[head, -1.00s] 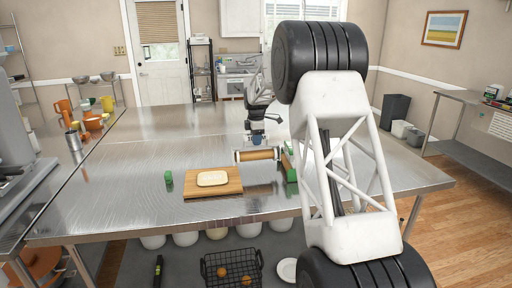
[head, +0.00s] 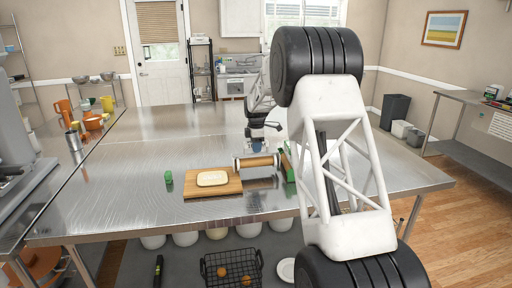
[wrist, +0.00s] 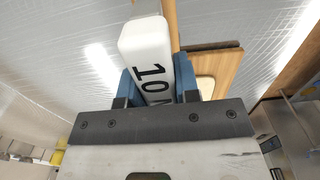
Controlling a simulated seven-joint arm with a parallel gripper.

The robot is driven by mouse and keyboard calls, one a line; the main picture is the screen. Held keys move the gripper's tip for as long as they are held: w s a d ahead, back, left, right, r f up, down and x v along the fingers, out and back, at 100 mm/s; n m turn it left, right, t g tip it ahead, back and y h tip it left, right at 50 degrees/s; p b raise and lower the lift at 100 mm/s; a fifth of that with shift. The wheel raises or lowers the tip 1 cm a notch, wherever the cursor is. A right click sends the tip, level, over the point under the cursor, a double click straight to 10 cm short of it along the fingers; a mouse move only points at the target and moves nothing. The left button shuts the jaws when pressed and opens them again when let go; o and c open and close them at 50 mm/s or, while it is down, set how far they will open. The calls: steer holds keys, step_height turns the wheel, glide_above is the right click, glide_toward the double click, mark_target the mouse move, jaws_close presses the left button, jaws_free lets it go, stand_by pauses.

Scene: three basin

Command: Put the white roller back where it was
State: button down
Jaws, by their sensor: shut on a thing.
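The white roller (head: 257,161) has a tan cylinder and pale end pieces. It lies level across the picture beneath my gripper (head: 256,142) in the head view, close to the table top; I cannot tell whether it touches. In the wrist view, the blue fingers of my gripper (wrist: 160,88) are shut on a white block marked "10" (wrist: 148,55), which appears to be the roller's upper part. A tan strip shows behind it. The roller's left end is by the back right corner of the wooden board (head: 230,187), and its right end is near a green-ended piece (head: 289,166).
Pale dough (head: 212,178) lies on the board, left of the roller. A small green block (head: 168,177) stands left of the board. My own large white arm link covers the right side.

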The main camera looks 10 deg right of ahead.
steer(key=shift+f, duration=0.5)
steer(key=shift+f, duration=0.2)
steer(key=c, duration=1.2)
jaws_free()
steer(key=shift+f, duration=0.15)
steer(key=o, duration=0.4)
steer(key=shift+c, duration=0.2)
steer(key=shift+r, duration=0.2)
steer(key=shift+r, duration=0.1)
step_height(320, 180, up, 13)
steer(key=shift+r, duration=0.1)
